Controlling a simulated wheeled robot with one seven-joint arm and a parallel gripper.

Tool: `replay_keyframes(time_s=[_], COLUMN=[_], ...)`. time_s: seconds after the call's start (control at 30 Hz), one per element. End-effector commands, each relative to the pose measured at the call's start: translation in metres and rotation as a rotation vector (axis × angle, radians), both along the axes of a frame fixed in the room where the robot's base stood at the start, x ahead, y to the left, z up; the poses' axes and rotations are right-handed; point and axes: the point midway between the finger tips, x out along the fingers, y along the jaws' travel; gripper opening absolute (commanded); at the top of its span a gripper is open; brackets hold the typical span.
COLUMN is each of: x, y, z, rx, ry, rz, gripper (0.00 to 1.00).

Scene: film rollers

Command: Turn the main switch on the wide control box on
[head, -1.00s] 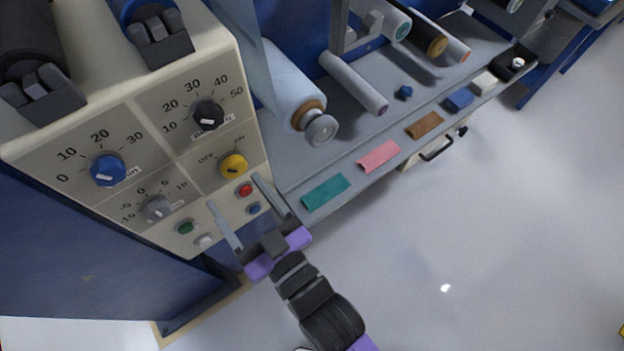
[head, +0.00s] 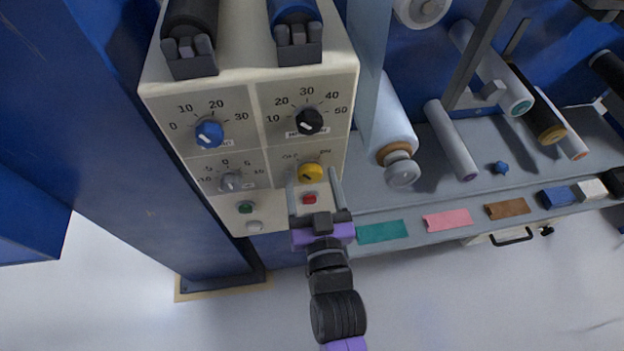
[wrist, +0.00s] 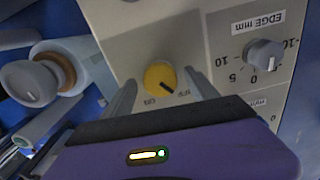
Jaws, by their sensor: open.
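The wide control box (head: 245,122) is cream coloured and stands at the upper middle of the head view. Its main switch is a yellow round knob (head: 311,172) at the lower right of the panel, with OFF at its left and ON at its right. In the wrist view, which is upside down, the knob (wrist: 160,76) has its dark pointer mark toward OFF. My gripper (head: 313,183) is open and empty. Its fingertips (wrist: 162,88) are to either side of the knob in the picture; I cannot tell whether they touch it or how far off they are.
A red button (head: 309,198) lies below the knob, between the fingers in the picture. A grey EDGE dial (head: 231,182), blue dial (head: 210,134) and black dial (head: 309,121) share the panel. A film roller (head: 390,125) stands close at the right. The floor in front is clear.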

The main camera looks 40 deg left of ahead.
Motion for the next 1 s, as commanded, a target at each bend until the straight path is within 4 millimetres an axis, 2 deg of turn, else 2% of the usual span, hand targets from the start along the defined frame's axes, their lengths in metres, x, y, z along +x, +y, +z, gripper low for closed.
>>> replay_keyframes(time_s=[0.17, 0.5, 0.77, 1.0], x=[-0.0001, -0.0002, 0.0001, 0.0007], y=[-0.0001, -0.0004, -0.0006, -0.0012], z=[-0.0001, 0.0, 0.0, 0.0], rx=[0.0, 0.001, 0.02, 0.102], ry=[0.0, 0.001, 0.024, 0.118], rz=[0.0, 0.0, -0.001, -0.002], gripper=[0.68, 0.06, 0.06, 0.06])
